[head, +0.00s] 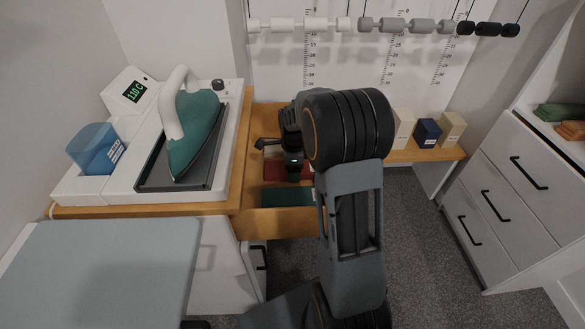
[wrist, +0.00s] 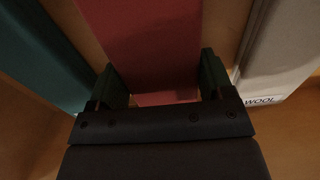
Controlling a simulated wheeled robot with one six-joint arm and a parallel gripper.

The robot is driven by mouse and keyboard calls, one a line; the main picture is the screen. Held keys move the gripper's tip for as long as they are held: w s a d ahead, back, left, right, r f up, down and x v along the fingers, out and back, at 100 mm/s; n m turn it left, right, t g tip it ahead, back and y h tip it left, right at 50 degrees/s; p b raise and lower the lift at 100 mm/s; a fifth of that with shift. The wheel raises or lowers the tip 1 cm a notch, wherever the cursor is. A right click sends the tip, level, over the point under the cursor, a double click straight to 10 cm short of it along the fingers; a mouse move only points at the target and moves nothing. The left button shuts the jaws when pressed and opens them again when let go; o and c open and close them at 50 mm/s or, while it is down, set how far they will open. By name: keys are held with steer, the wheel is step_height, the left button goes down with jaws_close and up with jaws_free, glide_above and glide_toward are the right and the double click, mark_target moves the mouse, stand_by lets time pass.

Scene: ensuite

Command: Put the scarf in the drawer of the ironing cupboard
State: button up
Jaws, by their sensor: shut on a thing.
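My gripper (head: 293,172) reaches down into the open wooden drawer (head: 270,222) below the counter, and my arm hides part of it. In the wrist view my gripper (wrist: 158,75) has its two fingers on either side of a flat red piece (wrist: 145,40), which may be the scarf, and is shut on it. The red piece also shows in the head view (head: 272,172), mostly covered by my gripper. A dark green piece (head: 285,197) lies nearer the drawer front; it shows at left in the wrist view (wrist: 35,50).
In the wrist view a pale grey piece (wrist: 280,50) labelled WOOL lies right of the fingers. An iron (head: 195,130) on its station stands left of the drawer. Small boxes (head: 428,131) stand on the shelf at right. A pale ironing board (head: 110,265) is front left.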

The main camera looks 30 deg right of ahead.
steer(key=shift+f, duration=0.15)
steer(key=o, duration=1)
step_height(320, 180, up, 12)
steer(key=p, duration=0.2)
steer(key=shift+r+p, duration=0.2)
steer(key=shift+p, duration=0.1)
